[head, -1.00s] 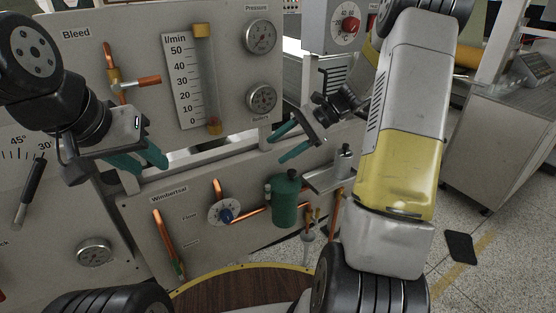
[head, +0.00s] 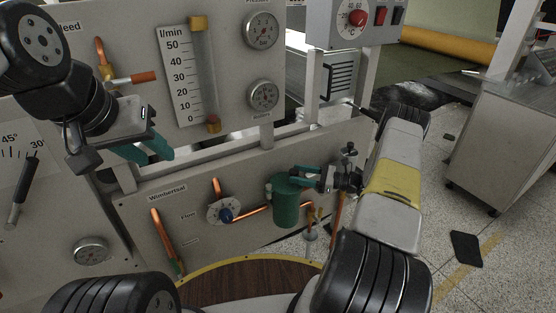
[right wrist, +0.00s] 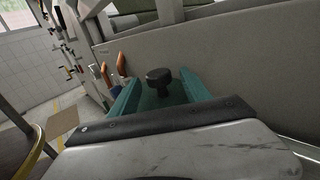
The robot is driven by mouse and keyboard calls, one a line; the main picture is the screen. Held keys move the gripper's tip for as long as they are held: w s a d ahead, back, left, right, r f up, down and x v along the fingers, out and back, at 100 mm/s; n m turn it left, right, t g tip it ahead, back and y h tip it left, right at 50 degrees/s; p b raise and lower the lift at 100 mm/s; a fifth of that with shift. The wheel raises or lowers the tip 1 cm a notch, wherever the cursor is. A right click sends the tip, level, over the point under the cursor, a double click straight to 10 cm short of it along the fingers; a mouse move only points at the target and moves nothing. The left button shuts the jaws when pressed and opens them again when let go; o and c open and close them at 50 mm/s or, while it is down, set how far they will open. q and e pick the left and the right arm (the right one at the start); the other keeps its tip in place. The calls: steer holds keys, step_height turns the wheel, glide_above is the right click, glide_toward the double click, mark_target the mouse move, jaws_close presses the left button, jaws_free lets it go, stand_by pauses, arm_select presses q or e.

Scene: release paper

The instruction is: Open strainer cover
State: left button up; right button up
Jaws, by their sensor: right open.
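The strainer is a green cylinder (head: 286,212) on the copper pipe of the lower panel. Its green cover has a black knob (right wrist: 158,77) on top, seen clearly in the right wrist view. My right gripper (head: 302,176) is at the top of the strainer, reaching in from the right. In the right wrist view its teal fingers (right wrist: 160,92) are open, one on each side of the knob, with a gap to it. I cannot tell whether they touch the cover. My left gripper (head: 155,158) hangs open and empty in front of the panel at left.
A flow gauge (head: 190,80) and pressure dials (head: 263,95) are above. A round wooden surface (head: 250,280) is below. A grey cabinet (head: 500,150) stands at right.

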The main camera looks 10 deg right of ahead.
mark_target(286, 178)
steer(key=x, duration=0.5)
jaws_close()
stand_by(1.4)
